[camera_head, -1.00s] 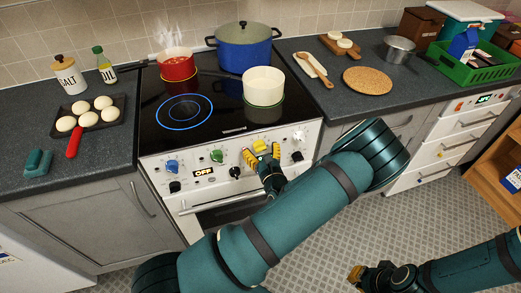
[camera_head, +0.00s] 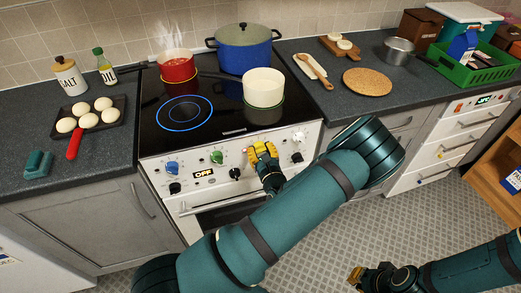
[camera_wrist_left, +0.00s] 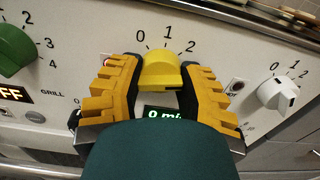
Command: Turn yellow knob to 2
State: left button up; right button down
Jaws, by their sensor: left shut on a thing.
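The yellow knob (camera_wrist_left: 160,70) sits on the white oven front, with 0, 1 and 2 printed above it from left to right. My left gripper (camera_head: 262,152) is at the knob, and its yellow ribbed fingers are shut on the knob's two sides. The left wrist view also shows this gripper (camera_wrist_left: 157,80) with the knob between its fingers. I cannot tell exactly which number the knob points to. My right gripper (camera_head: 357,275) hangs over the floor at the lower right, away from the oven; its jaw opening is too small to judge.
A green knob (camera_wrist_left: 14,48) is left of the yellow one and a white knob (camera_wrist_left: 278,94) is right of it. A cream pot (camera_head: 263,86), a red pot (camera_head: 178,69) and a blue pot (camera_head: 243,50) stand on the hob (camera_head: 213,125).

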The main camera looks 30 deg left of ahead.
pick_arm(q)
jog(key=n, duration=0.3)
jog(key=shift+p, duration=0.35)
jog(key=shift+n, duration=2.1)
jog(key=o, duration=1.2)
jog(key=shift+w, duration=0.1)
jog(key=shift+o, duration=0.2)
jog(key=shift+d, duration=0.1)
jog(key=v, duration=1.2)
